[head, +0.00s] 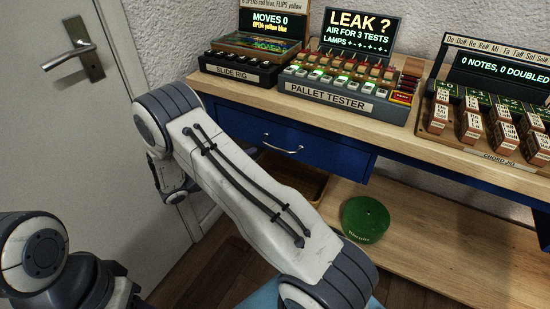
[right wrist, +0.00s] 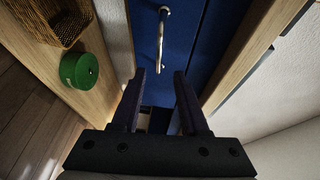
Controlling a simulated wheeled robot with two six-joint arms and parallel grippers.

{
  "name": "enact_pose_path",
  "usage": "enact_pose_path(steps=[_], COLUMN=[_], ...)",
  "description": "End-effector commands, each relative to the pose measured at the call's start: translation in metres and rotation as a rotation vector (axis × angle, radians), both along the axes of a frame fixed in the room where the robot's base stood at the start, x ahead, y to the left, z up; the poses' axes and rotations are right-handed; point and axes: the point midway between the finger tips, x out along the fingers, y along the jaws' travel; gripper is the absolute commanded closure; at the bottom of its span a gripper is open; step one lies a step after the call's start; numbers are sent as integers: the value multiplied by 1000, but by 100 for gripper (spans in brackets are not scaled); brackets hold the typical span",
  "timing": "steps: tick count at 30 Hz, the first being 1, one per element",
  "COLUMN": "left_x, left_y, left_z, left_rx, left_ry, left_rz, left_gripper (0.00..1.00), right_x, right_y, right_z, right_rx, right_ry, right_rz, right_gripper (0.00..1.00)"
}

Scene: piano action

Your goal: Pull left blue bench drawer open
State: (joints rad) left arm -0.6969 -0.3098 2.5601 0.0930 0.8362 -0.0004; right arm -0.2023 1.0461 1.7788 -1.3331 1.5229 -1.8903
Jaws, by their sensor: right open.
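The blue bench drawer (head: 262,133) sits under the wooden bench top, its front looking flush with the frame. Its silver bar handle (head: 283,147) is clear of my arm's outline in the head view. In the right wrist view the blue drawer front (right wrist: 185,30) and handle (right wrist: 162,40) lie beyond my right gripper (right wrist: 161,73). Its two dark fingers are apart and empty, with the handle ahead of the gap and not between the fingers. In the head view my right arm hides part of the bench front. My left gripper is not seen.
The bench top (head: 440,158) carries the slide rig (head: 238,70), pallet tester (head: 340,98) and chord jig (head: 490,140). A green round object (head: 366,218) and a wicker basket (right wrist: 62,22) rest on the lower shelf (head: 430,240). A white door (head: 70,120) stands at left.

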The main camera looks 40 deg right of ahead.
Motion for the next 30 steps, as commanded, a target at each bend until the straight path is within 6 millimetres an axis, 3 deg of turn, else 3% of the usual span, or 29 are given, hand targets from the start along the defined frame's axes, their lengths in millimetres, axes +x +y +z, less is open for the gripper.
enact_pose_path(steps=[5, 18, 30], left_x=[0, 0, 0], left_y=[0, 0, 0], left_z=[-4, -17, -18], left_rx=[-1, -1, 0], left_ry=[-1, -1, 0], left_rz=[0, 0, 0], left_gripper=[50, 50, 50], right_x=[2, 1, 2], right_y=[-18, -93, -106], right_z=[-6, -14, -15], right_rx=[-14, -11, -10], right_ry=[29, 26, 25], right_rz=[8, 7, 10], right_gripper=[56, 56, 56])
